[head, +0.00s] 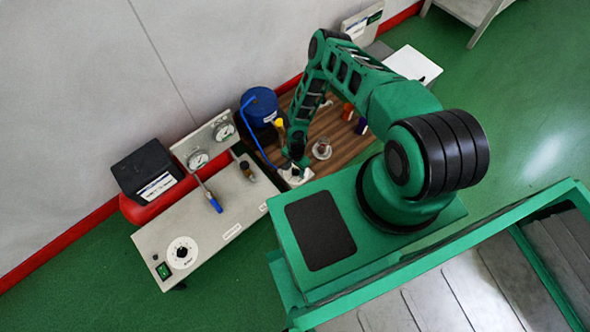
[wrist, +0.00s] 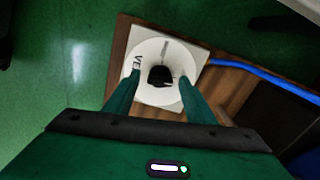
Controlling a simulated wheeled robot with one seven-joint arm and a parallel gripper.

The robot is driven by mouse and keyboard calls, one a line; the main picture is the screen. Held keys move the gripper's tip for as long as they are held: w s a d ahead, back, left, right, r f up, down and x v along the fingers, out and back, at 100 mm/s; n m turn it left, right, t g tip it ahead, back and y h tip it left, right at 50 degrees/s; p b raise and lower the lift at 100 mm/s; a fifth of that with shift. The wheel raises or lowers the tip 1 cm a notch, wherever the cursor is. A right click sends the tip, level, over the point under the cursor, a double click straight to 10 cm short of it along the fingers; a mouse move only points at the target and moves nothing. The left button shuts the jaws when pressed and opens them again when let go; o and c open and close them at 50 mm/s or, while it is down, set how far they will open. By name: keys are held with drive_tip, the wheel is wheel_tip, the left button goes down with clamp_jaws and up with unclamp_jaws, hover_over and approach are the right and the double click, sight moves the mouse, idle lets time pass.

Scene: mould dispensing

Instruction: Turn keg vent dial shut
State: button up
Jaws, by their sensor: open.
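The vent dial (wrist: 150,91) is a white disc on a pale square plate, with partly covered lettering starting "VE". Its black knob (wrist: 161,77) stands at the centre. My gripper (wrist: 160,75) is open over the dial, one finger on each side of the knob with gaps showing. I cannot tell how deep the fingertips reach beside the knob. In the head view, my gripper (head: 297,163) points down at the dial's pale plate (head: 294,179), and my arm hides most of the dial. The blue keg (head: 259,106) stands behind, with a blue hose running toward the plate.
A wooden board (head: 345,142) holds a small glass dish (head: 321,149) and several coloured bottles. To the left is a pale bench unit (head: 215,225) with gauges, a blue-handled lever (head: 215,204) and another round dial (head: 182,252). The wall is close behind.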

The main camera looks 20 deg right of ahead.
drive_tip(key=c, duration=1)
drive_tip(key=shift+c, duration=0.2)
drive_tip(key=shift+n, duration=0.3)
drive_tip(key=n, duration=0.3)
drive_tip(key=shift+n, duration=0.4)
drive_tip(key=n, duration=0.4)
drive_tip(key=shift+d, duration=0.1)
drive_tip(key=n, duration=0.5)
drive_tip(key=shift+n, duration=2.2)
